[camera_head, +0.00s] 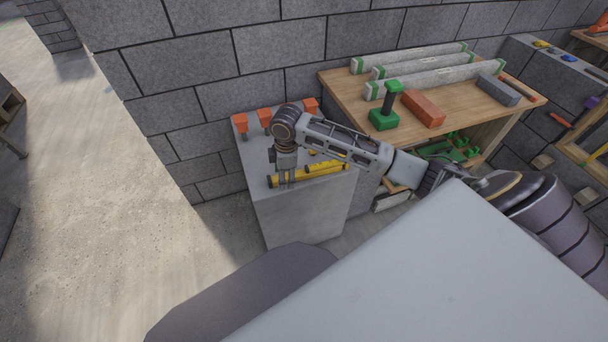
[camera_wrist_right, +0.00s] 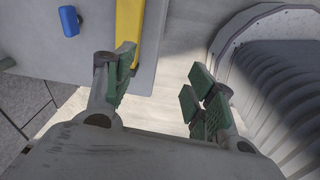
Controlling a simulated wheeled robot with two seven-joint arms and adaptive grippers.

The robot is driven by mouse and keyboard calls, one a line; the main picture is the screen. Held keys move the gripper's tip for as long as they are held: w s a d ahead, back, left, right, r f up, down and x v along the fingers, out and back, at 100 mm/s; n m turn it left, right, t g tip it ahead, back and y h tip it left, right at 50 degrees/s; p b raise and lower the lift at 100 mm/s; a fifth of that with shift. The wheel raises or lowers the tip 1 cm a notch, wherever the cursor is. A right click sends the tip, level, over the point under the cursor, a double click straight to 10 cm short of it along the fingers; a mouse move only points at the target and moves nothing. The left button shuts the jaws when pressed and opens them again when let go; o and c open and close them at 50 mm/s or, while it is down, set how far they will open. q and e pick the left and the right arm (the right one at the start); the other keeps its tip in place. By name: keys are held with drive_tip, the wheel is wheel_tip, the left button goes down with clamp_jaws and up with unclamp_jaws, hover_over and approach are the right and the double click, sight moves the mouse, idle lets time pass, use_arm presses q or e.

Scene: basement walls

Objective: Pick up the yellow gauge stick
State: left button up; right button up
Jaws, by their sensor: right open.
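A yellow gauge stick (camera_head: 312,174) lies along the front part of the grey block's top (camera_head: 290,205); my right gripper hides part of it. A long yellow bar, the stick (camera_wrist_right: 129,28), also shows at the top of the right wrist view, by the tip of the left-hand finger. My right gripper (camera_head: 286,181) points down over the stick near its left end. In the right wrist view the jaws (camera_wrist_right: 160,85) are apart with nothing between them. I cannot tell whether a finger touches the stick. My left gripper is out of view.
Several orange pieces (camera_head: 240,122) stand along the block's back edge by the wall. A blue cylinder (camera_wrist_right: 69,20) lies on the block. A wooden bench (camera_head: 345,88) to the right holds levels, a red brick (camera_head: 423,108) and a green-based tool (camera_head: 384,119). Floor at left is clear.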

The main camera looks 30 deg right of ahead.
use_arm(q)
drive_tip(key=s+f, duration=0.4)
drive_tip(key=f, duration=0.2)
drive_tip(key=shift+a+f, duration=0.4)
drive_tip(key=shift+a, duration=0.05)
use_arm(e)
wheel_tip(320, 180, up, 6)
hover_over(302, 172)
drive_tip(key=shift+r+n+g+h, duration=0.15)
drive_tip(key=shift+n+g+h, duration=0.15)
drive_tip(key=shift+n+g, duration=0.1)
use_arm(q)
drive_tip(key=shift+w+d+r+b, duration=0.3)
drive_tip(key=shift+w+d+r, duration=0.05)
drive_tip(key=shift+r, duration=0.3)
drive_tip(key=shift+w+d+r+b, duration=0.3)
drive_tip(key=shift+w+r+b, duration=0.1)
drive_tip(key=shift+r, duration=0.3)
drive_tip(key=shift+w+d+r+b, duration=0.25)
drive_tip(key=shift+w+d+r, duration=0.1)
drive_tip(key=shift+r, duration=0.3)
use_arm(e)
drive_tip(key=shift+f, duration=4.3)
drive_tip(key=shift+a, duration=0.1)
drive_tip(key=shift+f, duration=0.15)
